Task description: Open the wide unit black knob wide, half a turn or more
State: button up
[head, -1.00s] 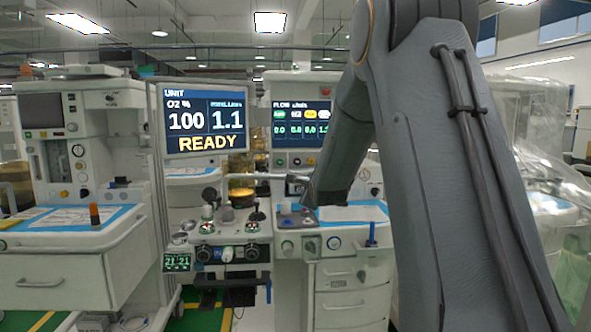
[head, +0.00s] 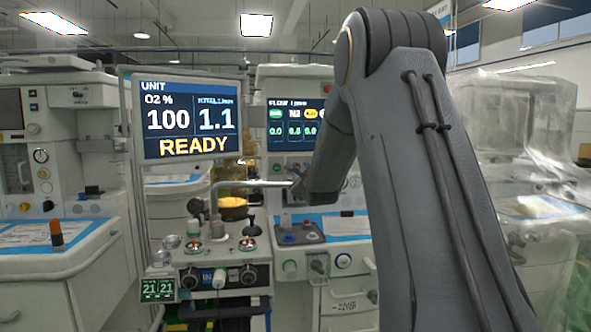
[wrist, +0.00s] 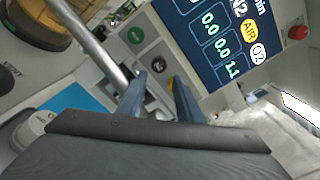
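The wide unit's front (head: 220,262) carries two black knobs, one at left (head: 190,277) and one at right (head: 248,275), with a pale knob between them. I cannot tell which unit or black knob the task means. My gripper (head: 297,182) is up at the back panel, below the flow screen, partly hidden by my arm. In the wrist view its two blue-grey fingers (wrist: 160,84) are apart, with nothing seen held. Just beyond them a small round black fitting (wrist: 154,64) sits on the panel, in line with a green one (wrist: 136,35) and a yellow one (wrist: 171,82).
A metal tube (wrist: 88,40) crosses close beside my left finger in the wrist view. The READY screen (head: 188,118) stands at left, the flow screen (head: 297,124) behind. A cart with an orange-topped item (head: 57,234) is at left; a plastic-covered unit (head: 530,130) is at right.

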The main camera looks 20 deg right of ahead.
aim_at(297, 168)
jog(key=x, duration=0.7)
jog(key=shift+w+a, duration=0.1)
jog(key=shift+w, duration=0.2)
jog(key=shift+c, duration=0.2)
jog(key=c, duration=0.7)
